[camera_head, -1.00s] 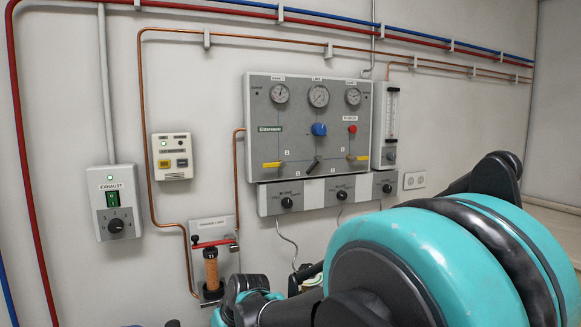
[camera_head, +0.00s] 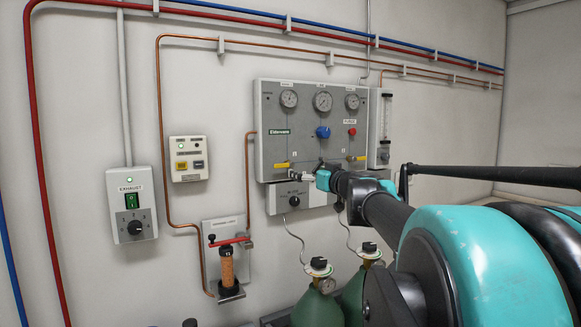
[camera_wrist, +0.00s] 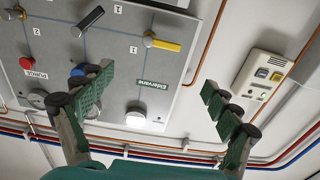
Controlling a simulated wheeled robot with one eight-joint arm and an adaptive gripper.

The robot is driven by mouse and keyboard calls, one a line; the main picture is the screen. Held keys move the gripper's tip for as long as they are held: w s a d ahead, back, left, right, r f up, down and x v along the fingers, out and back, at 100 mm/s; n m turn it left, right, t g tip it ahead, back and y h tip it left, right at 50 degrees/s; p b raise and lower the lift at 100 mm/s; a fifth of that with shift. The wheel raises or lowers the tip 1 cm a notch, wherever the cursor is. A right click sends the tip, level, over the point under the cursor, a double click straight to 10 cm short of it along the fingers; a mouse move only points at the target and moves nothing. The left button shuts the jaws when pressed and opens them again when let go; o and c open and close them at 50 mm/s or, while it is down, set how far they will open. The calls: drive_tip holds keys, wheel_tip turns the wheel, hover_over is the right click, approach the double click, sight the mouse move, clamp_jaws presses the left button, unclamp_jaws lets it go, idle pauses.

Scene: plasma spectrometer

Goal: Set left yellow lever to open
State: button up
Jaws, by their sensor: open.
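The left yellow lever (camera_head: 281,165) lies roughly level on the lower left of the grey gauge panel (camera_head: 268,108). In the wrist view, which is upside down, the yellow lever (camera_wrist: 162,43) appears above the gap between the fingers, with its pale pivot at its left end. My gripper (camera_head: 305,176) is in front of the panel, just right of and below the lever. The wrist view shows my gripper (camera_wrist: 158,84) open and empty, apart from the lever. The right yellow lever (camera_head: 357,158) is also level.
A blue knob (camera_head: 322,132), red button (camera_head: 351,132) and black lever (camera_wrist: 87,21) are on the panel. Left are a switch box (camera_head: 189,158), copper pipe (camera_head: 160,130) and exhaust box (camera_head: 131,205). Green gas cylinders (camera_head: 312,305) stand below.

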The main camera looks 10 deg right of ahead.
sight(285, 165)
drive_tip(key=x, duration=1.6)
drive_tip(key=shift+w+a+f, duration=0.15)
drive_tip(key=shift+w, duration=0.05)
drive_tip(key=shift+c, duration=0.4)
drive_tip(key=c, duration=1.6)
